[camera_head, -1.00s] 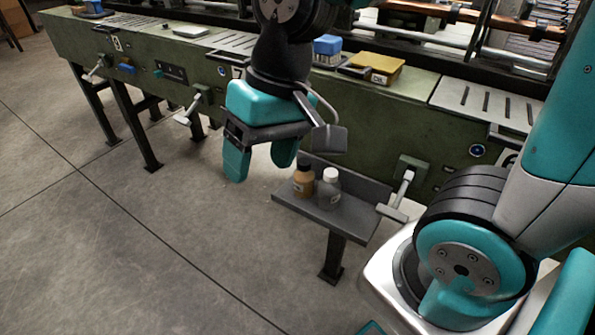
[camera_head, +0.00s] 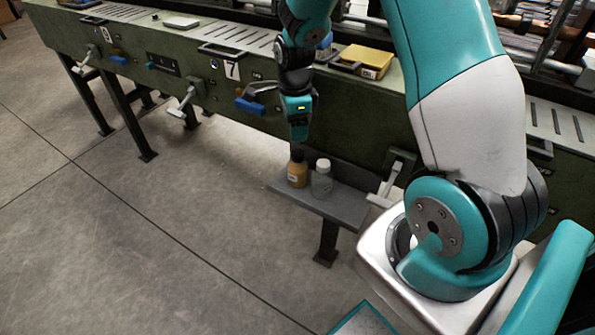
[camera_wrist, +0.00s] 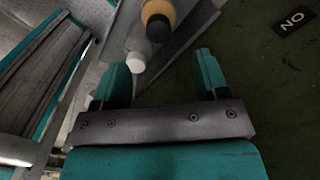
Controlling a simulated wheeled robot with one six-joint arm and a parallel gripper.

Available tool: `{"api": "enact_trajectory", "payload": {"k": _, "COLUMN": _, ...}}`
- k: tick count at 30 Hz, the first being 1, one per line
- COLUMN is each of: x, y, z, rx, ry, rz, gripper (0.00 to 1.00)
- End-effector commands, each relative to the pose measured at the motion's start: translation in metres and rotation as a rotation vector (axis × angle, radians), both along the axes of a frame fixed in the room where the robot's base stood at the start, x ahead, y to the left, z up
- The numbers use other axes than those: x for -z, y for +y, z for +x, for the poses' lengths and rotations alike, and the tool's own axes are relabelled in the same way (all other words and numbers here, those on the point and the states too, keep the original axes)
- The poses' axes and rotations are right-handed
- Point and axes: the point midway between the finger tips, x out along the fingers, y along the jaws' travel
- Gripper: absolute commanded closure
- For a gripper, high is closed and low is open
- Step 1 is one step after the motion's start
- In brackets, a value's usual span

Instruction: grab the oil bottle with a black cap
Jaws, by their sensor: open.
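The oil bottle with a black cap (camera_head: 297,172) is amber-brown and stands upright on a small grey shelf (camera_head: 335,205). In the wrist view the oil bottle (camera_wrist: 158,18) is at the top, past the fingertips, with its dark cap facing me. A clear bottle with a pale cap (camera_head: 321,180) stands close to its right; in the wrist view this clear bottle (camera_wrist: 138,58) is nearer and lies between the fingers' line of view. My gripper (camera_head: 300,132) points down just above the oil bottle. Its two fingers (camera_wrist: 160,75) are apart, with nothing held.
The green machine (camera_head: 225,85) runs behind the shelf, with a lever handle (camera_head: 385,190) right of the bottles and another lever with a blue part (camera_head: 252,103) to the left. A yellow box (camera_head: 365,60) sits on top. The floor (camera_head: 130,240) at left is clear.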

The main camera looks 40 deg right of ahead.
Motion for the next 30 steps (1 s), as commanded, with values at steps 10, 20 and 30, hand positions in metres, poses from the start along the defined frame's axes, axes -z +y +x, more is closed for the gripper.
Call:
{"api": "enact_trajectory", "payload": {"k": 10, "x": 0.046, "y": 0.000, "z": 0.000, "rx": -0.003, "ry": 0.001, "rz": 0.000, "gripper": 0.32}}
{"api": "enact_trajectory", "payload": {"k": 20, "x": 0.089, "y": -0.003, "z": -0.006, "rx": -0.004, "ry": 0.003, "rz": 0.001, "gripper": 0.32}}
{"api": "enact_trajectory", "payload": {"k": 30, "x": 0.097, "y": -0.003, "z": -0.005, "rx": -0.003, "ry": -0.001, "rz": 0.000, "gripper": 0.35}}
